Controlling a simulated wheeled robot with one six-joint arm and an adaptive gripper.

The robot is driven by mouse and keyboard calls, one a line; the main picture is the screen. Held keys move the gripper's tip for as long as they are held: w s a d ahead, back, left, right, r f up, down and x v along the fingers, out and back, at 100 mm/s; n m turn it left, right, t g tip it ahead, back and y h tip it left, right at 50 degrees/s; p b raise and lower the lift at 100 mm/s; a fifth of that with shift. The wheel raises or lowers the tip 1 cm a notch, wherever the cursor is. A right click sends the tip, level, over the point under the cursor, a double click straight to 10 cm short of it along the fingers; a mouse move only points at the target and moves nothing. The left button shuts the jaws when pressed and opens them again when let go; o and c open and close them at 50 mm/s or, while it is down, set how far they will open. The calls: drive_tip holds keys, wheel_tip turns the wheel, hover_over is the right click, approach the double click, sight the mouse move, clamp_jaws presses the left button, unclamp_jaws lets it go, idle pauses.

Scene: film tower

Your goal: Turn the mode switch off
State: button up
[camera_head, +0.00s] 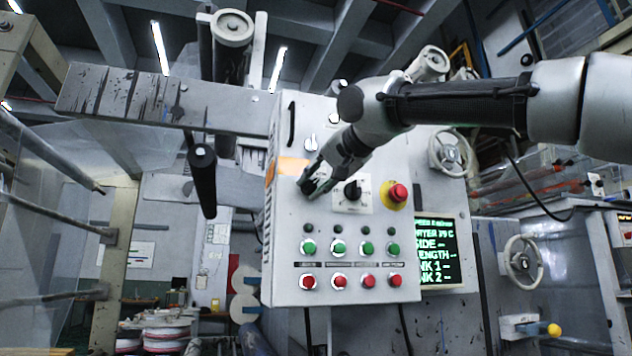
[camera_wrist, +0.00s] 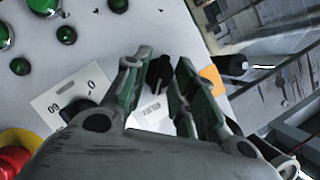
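A black rotary knob (camera_wrist: 160,74) on the grey control panel (camera_head: 288,230) sits between my fingers in the wrist view; I take it for the mode switch, though no readable name shows. A white label (camera_wrist: 152,109) lies beside it. My gripper (camera_wrist: 163,62) is open, one finger on each side of the knob; I cannot tell whether either touches it.
A second black knob (camera_head: 352,190) on a white plate and a red emergency button (camera_head: 398,192) are right of my gripper. Green buttons (camera_head: 338,247) and red buttons (camera_head: 338,281) are below. An orange sticker (camera_head: 292,167) is close by. A lit display (camera_head: 436,250) stands right.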

clamp_jaws()
drive_tip(key=n+h, duration=0.1)
drive_tip(key=n, duration=0.2)
drive_tip(key=shift+a+h, duration=0.2)
drive_tip(key=shift+h, duration=0.2)
drive_tip(key=n+h, duration=0.2)
drive_tip(key=n, duration=0.1)
drive_tip(key=shift+s+a, duration=0.1)
drive_tip(key=shift+a, duration=0.05)
drive_tip(key=n+t+h, duration=0.1)
drive_tip(key=n+h, duration=0.1)
drive_tip(key=n, duration=0.1)
drive_tip(key=shift+a, duration=0.15)
drive_tip(key=n+t+h, duration=0.1)
drive_tip(key=n+h, duration=0.1)
drive_tip(key=n, duration=0.1)
drive_tip(key=shift+s+f, duration=0.1)
drive_tip(key=shift+n, duration=0.3)
idle(0.4)
